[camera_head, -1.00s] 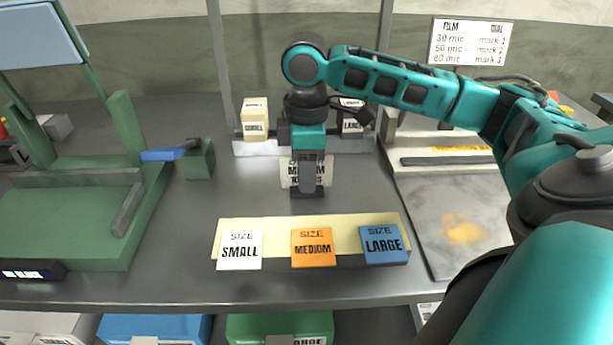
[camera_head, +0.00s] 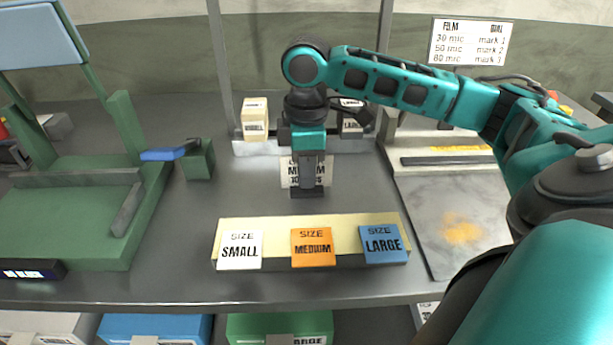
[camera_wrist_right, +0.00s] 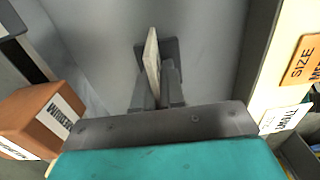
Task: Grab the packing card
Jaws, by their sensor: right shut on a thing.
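The packing card (camera_head: 287,173) is a pale card with black print; "MEDIUM" is partly readable. It stands upright on or just above the bench, behind the row of size tiles. My right gripper (camera_head: 307,183) points down at the middle of the card and is shut on it, covering part of the print. In the right wrist view the card (camera_wrist_right: 152,62) appears edge-on as a thin pale strip between the fingertips (camera_wrist_right: 157,83). Whether its lower edge touches the bench is unclear. My left gripper is in neither view.
A cream block in front bears SMALL (camera_head: 240,250), MEDIUM (camera_head: 313,247) and LARGE (camera_head: 384,244) tiles. Small labelled boxes (camera_head: 255,119) stand behind my gripper. An orange-brown box (camera_wrist_right: 40,118) is beside it. A green stand (camera_head: 70,215) is left, a grey plate (camera_head: 455,215) right.

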